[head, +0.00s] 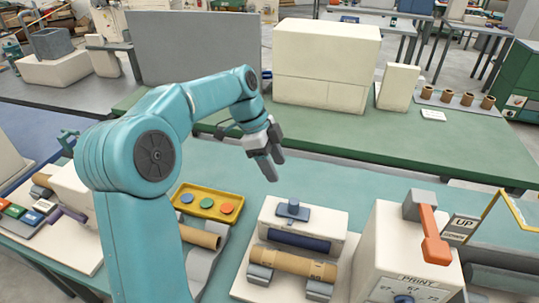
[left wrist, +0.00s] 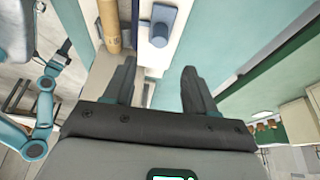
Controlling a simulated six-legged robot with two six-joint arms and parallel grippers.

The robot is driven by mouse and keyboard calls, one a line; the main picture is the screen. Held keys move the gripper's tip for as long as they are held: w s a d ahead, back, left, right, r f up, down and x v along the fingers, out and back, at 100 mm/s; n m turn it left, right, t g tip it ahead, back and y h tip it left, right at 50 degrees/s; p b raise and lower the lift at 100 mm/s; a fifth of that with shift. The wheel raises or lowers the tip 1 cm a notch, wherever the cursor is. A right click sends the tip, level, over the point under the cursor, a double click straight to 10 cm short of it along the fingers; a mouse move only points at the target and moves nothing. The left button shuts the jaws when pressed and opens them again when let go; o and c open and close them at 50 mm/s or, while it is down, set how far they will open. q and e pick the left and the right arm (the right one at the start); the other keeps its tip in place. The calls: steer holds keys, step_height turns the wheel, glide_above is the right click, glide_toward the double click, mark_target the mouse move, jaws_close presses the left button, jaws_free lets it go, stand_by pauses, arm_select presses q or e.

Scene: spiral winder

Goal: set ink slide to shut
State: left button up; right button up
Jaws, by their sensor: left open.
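A small blue slide with a raised knob (head: 292,209) sits on top of a cream box on the bench, in the lower middle of the head view; I take it to be the ink slide. It also shows at the top of the left wrist view (left wrist: 162,24), beyond my fingers. Its marks are too small to read. My left gripper (head: 272,167) is above and behind the box, pointing down, apart from the slide. In the left wrist view its two fingers (left wrist: 158,76) are spread with nothing between them. My right gripper is in neither view.
A brown roll (head: 293,264) lies in front of the slide's box. To the right stands a PRINT box (head: 405,260) with a dial and an orange-handled lever (head: 431,232). A yellow tray with colored buttons (head: 207,204) is to the left. The teal bench behind the box is clear.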

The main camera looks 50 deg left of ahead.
arm_select(q)
steer(key=v, duration=0.3)
steer(key=shift+s+f, duration=0.1)
stand_by(0.6)
